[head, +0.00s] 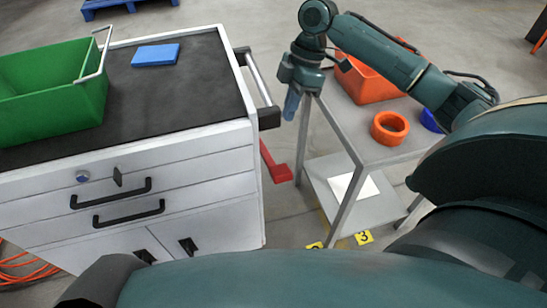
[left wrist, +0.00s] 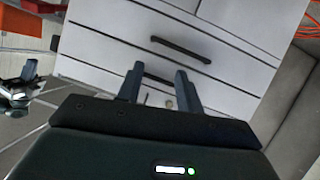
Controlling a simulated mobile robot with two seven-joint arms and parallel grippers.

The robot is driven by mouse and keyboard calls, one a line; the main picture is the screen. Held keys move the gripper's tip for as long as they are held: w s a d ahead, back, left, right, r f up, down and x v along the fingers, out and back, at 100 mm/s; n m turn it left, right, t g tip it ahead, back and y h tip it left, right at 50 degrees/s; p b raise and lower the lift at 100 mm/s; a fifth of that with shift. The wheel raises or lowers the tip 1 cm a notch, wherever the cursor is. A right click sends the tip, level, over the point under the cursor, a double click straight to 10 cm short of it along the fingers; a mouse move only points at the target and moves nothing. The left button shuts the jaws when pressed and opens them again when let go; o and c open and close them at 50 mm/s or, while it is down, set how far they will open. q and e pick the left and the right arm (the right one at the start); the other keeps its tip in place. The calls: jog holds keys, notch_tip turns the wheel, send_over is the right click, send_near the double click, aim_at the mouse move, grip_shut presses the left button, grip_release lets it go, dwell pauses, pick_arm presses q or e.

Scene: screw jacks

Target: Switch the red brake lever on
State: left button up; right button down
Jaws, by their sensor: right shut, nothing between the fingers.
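The red brake lever (head: 275,165) sits low on the right side of the white drawer cabinet in the head view, standing out to the right. My right gripper (head: 291,103) is shut and empty. It points down above the lever in the picture, between the cabinet's push handle and the grey table, and appears apart from the lever. In the left wrist view my left gripper (left wrist: 159,84) has its two fingers apart with nothing between them, facing the cabinet's drawer fronts. My left gripper does not show in the head view.
The white cabinet (head: 205,165) carries a green crate (head: 60,110) and a blue block (head: 156,55). Its push handle (head: 260,80) is at the right. The grey table (head: 345,125) holds an orange bin (head: 370,80) and an orange ring (head: 390,128). A narrow gap separates cabinet and table.

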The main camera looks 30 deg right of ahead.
dwell(0.3)
jog(key=b, duration=0.1)
send_near(277, 170)
jog(key=x, duration=0.5)
jog(key=shift+w+a+r, duration=0.1)
jog(key=shift+w+a, duration=0.05)
jog(key=shift+w, duration=0.15)
pick_arm(q)
jog(key=shift+s+a+r+t, duration=0.2)
jog(key=shift+a+r+t, duration=0.1)
jog(key=shift+a, duration=0.15)
pick_arm(e)
jog(key=shift+s+a+f, duration=0.1)
jog(key=shift+s+f, duration=0.2)
jog(key=shift+f, duration=0.4)
pick_arm(q)
jog(key=shift+f, duration=0.1)
